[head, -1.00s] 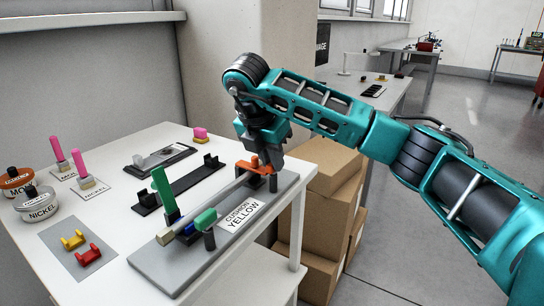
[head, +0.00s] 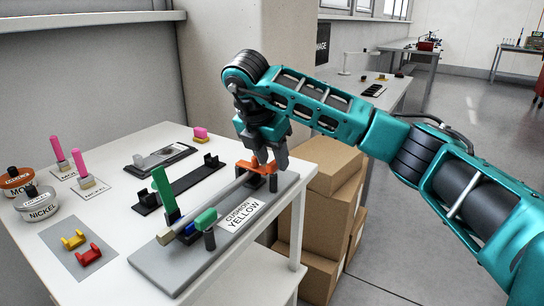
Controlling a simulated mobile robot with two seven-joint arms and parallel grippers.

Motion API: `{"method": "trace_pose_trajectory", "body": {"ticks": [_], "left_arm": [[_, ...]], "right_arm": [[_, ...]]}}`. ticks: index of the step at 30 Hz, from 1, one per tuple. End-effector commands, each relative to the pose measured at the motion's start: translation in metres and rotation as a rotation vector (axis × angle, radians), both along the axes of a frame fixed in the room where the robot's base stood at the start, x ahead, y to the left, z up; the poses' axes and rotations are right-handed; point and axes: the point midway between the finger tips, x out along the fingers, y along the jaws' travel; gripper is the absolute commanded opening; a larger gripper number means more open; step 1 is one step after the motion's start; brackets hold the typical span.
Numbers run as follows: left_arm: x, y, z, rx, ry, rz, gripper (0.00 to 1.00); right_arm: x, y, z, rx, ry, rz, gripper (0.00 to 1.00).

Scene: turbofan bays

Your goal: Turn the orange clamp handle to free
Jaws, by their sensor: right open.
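The orange clamp handle (head: 245,166) sits at the far right end of a grey fixture board (head: 165,262) on the white table. It lies on top of a dark clamp post, over the end of a pale rod (head: 214,198). My right gripper (head: 265,160) points down at the handle with its fingers apart, one on each side of the handle's raised part. I cannot tell whether the fingers touch it. The gripper partly hides the handle. A label (head: 241,216) reading "CUSHION YELLOW" lies on the board. My left gripper is not in view.
A green clamp handle (head: 205,219) and a green-and-blue upright handle (head: 164,192) stand near the rod's other end. Pink-handled brushes, tins (head: 37,206), yellow and red clips (head: 88,255) and a black cradle (head: 180,187) occupy the table. Cardboard boxes (head: 325,205) are stacked beside it.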

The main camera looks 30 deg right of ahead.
Motion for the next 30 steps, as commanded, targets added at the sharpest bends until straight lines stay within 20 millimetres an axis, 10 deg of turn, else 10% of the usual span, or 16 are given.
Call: {"method": "trace_pose_trajectory", "body": {"ticks": [15,30], "left_arm": [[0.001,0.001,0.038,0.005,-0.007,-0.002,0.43],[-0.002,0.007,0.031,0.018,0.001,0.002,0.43]], "right_arm": [[-0.019,0.034,0.099,-0.002,-0.006,0.001,0.43],[-0.023,0.041,0.114,0.000,-0.001,0.000,0.43]]}}
